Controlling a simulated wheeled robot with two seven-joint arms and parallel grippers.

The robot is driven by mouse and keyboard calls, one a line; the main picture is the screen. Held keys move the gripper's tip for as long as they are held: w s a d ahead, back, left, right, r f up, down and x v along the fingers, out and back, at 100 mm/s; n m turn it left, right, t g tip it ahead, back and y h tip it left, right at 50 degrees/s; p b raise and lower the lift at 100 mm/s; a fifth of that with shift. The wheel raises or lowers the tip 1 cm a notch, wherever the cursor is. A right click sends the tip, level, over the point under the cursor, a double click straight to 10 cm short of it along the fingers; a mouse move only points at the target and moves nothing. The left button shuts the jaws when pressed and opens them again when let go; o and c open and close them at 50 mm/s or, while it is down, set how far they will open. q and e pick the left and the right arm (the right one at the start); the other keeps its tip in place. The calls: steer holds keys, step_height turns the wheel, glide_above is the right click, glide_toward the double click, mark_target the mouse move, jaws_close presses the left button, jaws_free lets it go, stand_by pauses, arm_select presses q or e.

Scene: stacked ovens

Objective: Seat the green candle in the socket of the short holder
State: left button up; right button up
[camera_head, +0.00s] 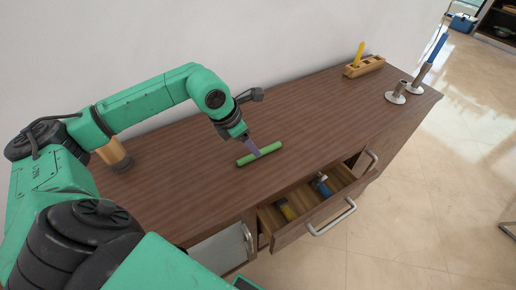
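The green candle (267,151) lies on its side on the brown wooden top of the cabinet, near the middle. My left gripper (256,153) points down at the candle's middle, with its grey fingers at or against it. The fingers overlap in this view, so I cannot tell if they are closed on the candle. The short holder (397,95) is a metal one with a round base at the far right end of the top, and its socket looks empty. My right gripper is not in view.
A taller holder (421,76) with a blue candle (437,48) stands beside the short one. A wooden block (367,67) bears an upright yellow candle (359,52). An open drawer (330,208) with small items juts out at the front. The top between candle and holders is clear.

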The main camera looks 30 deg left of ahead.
arm_select(q)
steer(key=p+x, duration=0.1)
steer(key=x, duration=0.4)
steer(key=shift+w+f+p, duration=0.1)
steer(key=shift+w+p, duration=0.1)
steer(key=shift+p, duration=0.1)
steer(key=shift+w+f, duration=0.1)
steer(key=shift+f, duration=0.1)
jaws_close()
steer(key=shift+r, duration=0.15)
step_height(320, 180, up, 20)
steer(key=shift+b, duration=0.35)
